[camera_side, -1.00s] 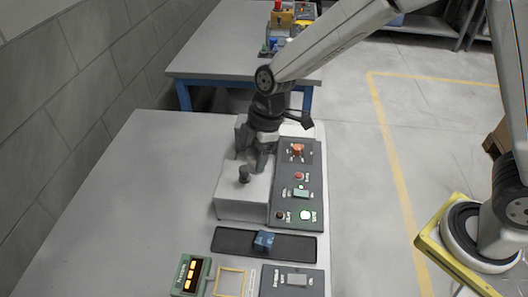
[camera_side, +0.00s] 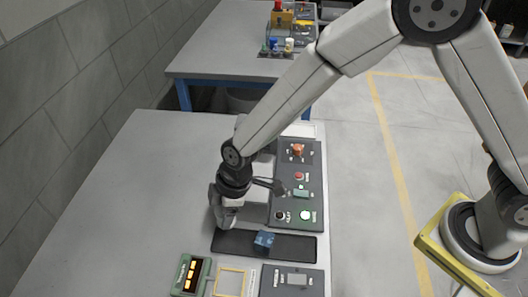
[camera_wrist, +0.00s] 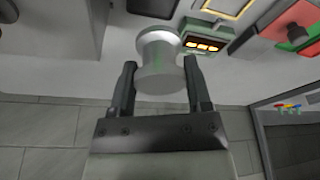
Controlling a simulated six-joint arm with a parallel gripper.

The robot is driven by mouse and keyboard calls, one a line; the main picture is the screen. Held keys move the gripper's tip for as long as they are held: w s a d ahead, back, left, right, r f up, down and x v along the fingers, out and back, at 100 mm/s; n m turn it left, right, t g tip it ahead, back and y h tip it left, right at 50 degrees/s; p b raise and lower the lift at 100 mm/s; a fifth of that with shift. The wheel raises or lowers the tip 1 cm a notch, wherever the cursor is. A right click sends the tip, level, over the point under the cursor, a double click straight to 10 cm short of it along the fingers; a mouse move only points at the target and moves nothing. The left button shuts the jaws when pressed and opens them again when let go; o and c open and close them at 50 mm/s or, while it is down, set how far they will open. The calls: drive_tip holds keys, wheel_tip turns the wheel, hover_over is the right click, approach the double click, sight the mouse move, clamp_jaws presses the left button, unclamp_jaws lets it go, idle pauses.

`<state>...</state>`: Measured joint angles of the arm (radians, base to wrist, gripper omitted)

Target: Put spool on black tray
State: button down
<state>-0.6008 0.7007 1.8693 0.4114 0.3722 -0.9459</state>
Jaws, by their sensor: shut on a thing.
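My gripper (camera_side: 226,216) is low over the left end of the black tray (camera_side: 294,247) in the side view. In the wrist view its two fingers (camera_wrist: 160,88) are shut on the spool (camera_wrist: 159,62), a pale grey piece with flared ends. Whether the spool touches the tray cannot be told. In the side view my gripper and arm hide most of the spool. The tray's edge also shows at the top of the wrist view (camera_wrist: 153,7). A small blue block (camera_side: 264,239) sits on the middle of the tray.
A dark control panel (camera_side: 309,180) with knobs and buttons stands behind the tray on the right. A green box with lit yellow digits (camera_side: 190,275), a yellow frame (camera_side: 230,283) and a grey switch panel (camera_side: 292,281) lie in front. The table's left side is clear.

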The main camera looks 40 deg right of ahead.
drive_tip(key=shift+f, duration=0.85)
drive_tip(key=shift+f, duration=0.15)
drive_tip(key=shift+f, duration=3.2)
drive_tip(key=shift+f, duration=0.55)
unclamp_jaws()
drive_tip(key=shift+v, duration=3.9)
